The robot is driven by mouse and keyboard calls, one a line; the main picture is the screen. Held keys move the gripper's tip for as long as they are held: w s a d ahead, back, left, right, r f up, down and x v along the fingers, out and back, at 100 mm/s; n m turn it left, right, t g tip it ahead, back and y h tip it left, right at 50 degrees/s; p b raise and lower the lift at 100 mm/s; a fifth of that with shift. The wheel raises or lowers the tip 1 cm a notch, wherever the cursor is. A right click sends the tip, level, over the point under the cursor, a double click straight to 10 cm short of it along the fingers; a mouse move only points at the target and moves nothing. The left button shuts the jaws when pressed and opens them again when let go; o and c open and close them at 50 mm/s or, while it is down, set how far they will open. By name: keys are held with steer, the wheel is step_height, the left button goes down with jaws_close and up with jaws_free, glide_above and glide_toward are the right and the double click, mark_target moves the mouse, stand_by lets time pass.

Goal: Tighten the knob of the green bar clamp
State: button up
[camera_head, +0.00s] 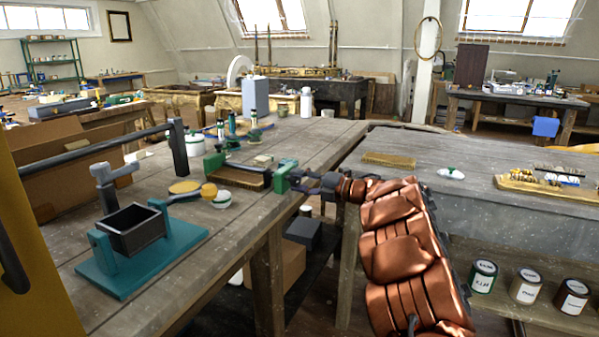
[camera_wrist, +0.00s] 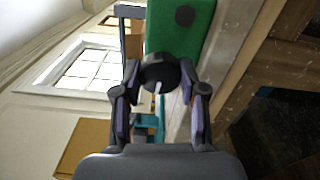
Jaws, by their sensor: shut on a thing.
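The green bar clamp (camera_head: 285,178) is at the right edge of the wooden bench. In the wrist view its green body (camera_wrist: 190,32) fills the upper middle, with a dark round spot on it. A black round knob (camera_wrist: 160,78) with a white line mark sits between my fingers. My gripper (camera_wrist: 160,72) is shut on the knob, one finger on each side. In the head view my gripper (camera_head: 308,182) meets the clamp's right end from the right, and the knob is mostly hidden there.
A teal stand with a black box (camera_head: 132,230) is at the bench's front left. A gap separates this bench from the grey bench (camera_head: 480,165) at right. Paint cans (camera_head: 525,287) stand below it.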

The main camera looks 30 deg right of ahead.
steer(key=m+p, duration=0.3)
steer(key=shift+r+m+p, duration=0.15)
steer(key=shift+m+p, duration=0.25)
steer(key=m+p, duration=0.3)
steer(key=p, duration=0.1)
steer(key=shift+s+d+m, duration=0.1)
steer(key=shift+m, duration=0.2)
steer(key=m+p, duration=0.5)
steer(key=shift+m+p, duration=0.3)
steer(key=shift+p, duration=0.05)
steer(key=shift+s+d+m+p, duration=0.1)
steer(key=shift+s+m+p, duration=0.05)
steer(key=shift+m+p, duration=0.8)
steer(key=m+p, duration=0.5)
steer(key=m, duration=0.1)
steer(key=shift+p, duration=0.4)
steer(key=m+p, duration=0.2)
steer(key=m, duration=0.1)
steer(key=shift+a+m+p, duration=0.2)
steer(key=shift+m+p, duration=0.05)
steer(key=shift+p, duration=0.1)
steer(key=shift+m+p, duration=0.9)
steer(key=shift+m, duration=0.6)
